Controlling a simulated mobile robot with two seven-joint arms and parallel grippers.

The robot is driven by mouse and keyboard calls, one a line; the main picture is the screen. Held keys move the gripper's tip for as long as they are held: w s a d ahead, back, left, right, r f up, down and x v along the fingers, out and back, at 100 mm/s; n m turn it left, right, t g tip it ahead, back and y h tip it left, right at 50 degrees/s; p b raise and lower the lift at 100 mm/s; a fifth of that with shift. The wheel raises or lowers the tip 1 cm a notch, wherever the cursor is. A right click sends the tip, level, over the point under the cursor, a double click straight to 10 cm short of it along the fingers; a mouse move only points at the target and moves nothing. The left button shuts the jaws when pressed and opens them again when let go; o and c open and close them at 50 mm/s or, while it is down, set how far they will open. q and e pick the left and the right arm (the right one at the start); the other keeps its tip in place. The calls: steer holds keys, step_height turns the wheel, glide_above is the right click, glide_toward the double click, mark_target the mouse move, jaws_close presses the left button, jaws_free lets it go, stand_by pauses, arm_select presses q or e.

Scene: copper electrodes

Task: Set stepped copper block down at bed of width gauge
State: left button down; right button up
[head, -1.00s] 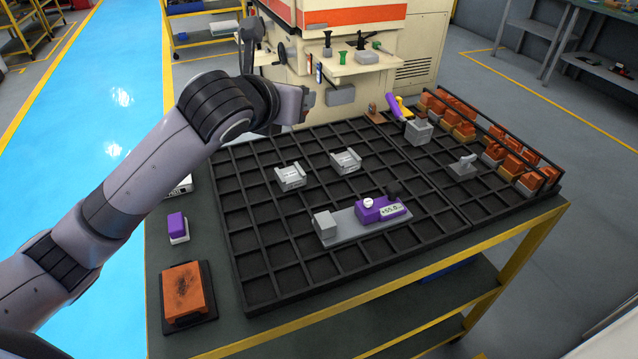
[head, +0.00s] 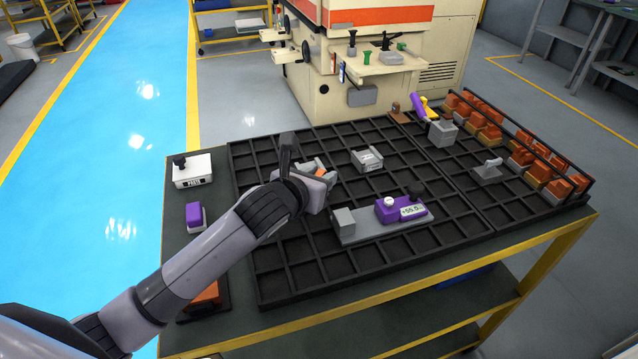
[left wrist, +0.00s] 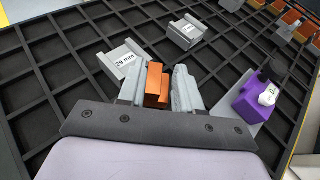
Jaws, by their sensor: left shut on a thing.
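The stepped copper block (left wrist: 157,84) is orange and sits between the two grey fingers of my left gripper (left wrist: 160,88) in the left wrist view. In the head view my left gripper (head: 318,178) is above the black grid tray, behind and left of the width gauge, and only a sliver of the copper shows. The width gauge (head: 392,211) has a purple body, a display reading about 55.0, and a grey end block. Its flat grey bed (head: 372,230) looks bare. In the left wrist view the gauge (left wrist: 255,100) is to the right, apart from the block.
A grey holder marked 29 mm (left wrist: 118,65) lies close beside the left finger. A second grey holder (head: 367,159) stands farther right. The black grid tray (head: 290,262) fills most of the bench. Copper blocks (head: 490,133) line its right side. A white box (head: 193,171) stands at left.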

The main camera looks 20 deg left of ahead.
arm_select(q)
steer(key=shift+f, duration=0.7)
steer(key=shift+f, duration=0.15)
steer(key=c, duration=1)
jaws_free()
steer(key=shift+c, duration=0.2)
